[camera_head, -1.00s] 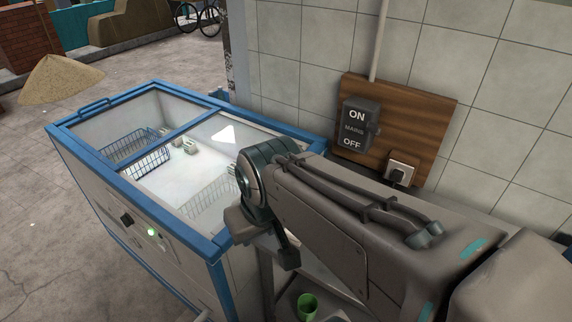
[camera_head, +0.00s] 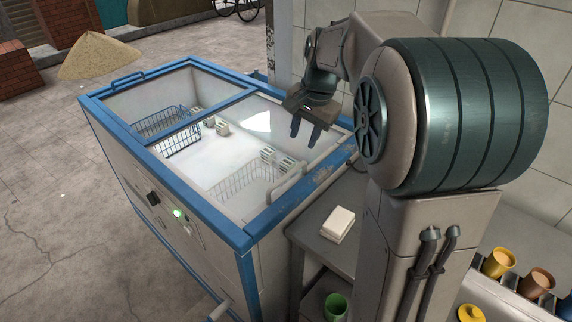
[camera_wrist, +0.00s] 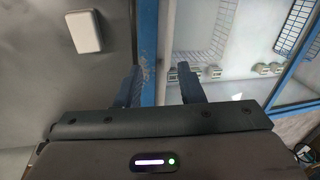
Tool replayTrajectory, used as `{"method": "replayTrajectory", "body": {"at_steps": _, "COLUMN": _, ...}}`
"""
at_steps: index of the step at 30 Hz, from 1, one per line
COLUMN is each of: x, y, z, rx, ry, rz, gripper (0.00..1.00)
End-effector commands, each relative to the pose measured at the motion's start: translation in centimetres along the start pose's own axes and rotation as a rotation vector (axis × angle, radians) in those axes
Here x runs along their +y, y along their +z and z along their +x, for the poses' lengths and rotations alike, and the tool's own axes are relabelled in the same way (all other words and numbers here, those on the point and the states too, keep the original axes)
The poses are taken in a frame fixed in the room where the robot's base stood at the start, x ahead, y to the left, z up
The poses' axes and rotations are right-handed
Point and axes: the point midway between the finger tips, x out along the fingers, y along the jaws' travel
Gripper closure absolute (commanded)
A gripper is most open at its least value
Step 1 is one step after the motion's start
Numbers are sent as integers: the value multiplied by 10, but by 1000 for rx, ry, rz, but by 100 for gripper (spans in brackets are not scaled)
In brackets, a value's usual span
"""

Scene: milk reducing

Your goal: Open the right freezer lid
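The chest freezer (camera_head: 215,245) is white with a blue frame and has two glass lids. The right lid (camera_head: 240,140) lies flat and closed, with a pale handle (camera_head: 287,183) near its right end. The left lid (camera_head: 150,95) is also closed. My gripper (camera_head: 304,133) is open and empty, fingers pointing down, above the far right part of the right lid, beyond the handle. In the wrist view its fingers (camera_wrist: 158,75) straddle the blue right edge of the freezer, apart from the handle. Whether the fingers touch the freezer is unclear.
A grey table (camera_head: 318,232) with a white block (camera_head: 338,223) stands against the freezer's right side; the block also shows in the wrist view (camera_wrist: 84,31). A green cup (camera_head: 336,305) stands lower down. Tiled wall is close behind. Floor at left is free.

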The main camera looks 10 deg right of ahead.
Motion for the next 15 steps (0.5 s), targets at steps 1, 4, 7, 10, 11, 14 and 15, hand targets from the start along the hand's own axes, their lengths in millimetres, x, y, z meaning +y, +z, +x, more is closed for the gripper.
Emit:
{"method": "replayTrajectory", "body": {"at_steps": 1, "x": -6, "y": -9, "z": 13, "rx": -4, "ry": 7, "rz": 35, "gripper": 65}}
{"method": "replayTrajectory", "body": {"at_steps": 4, "x": -15, "y": -21, "z": 23, "rx": -7, "ry": 16, "rz": 93, "gripper": 65}}
{"method": "replayTrajectory", "body": {"at_steps": 7, "x": -20, "y": -27, "z": 28, "rx": -9, "ry": 20, "rz": 124, "gripper": 65}}
{"method": "replayTrajectory", "body": {"at_steps": 10, "x": -22, "y": -29, "z": 34, "rx": -11, "ry": 22, "rz": 136, "gripper": 65}}
{"method": "replayTrajectory", "body": {"at_steps": 11, "x": -22, "y": -29, "z": 36, "rx": -11, "ry": 23, "rz": 137, "gripper": 65}}
{"method": "replayTrajectory", "body": {"at_steps": 14, "x": -22, "y": -29, "z": 49, "rx": -12, "ry": 24, "rz": 136, "gripper": 65}}
{"method": "replayTrajectory", "body": {"at_steps": 15, "x": -21, "y": -28, "z": 57, "rx": -12, "ry": 25, "rz": 135, "gripper": 65}}
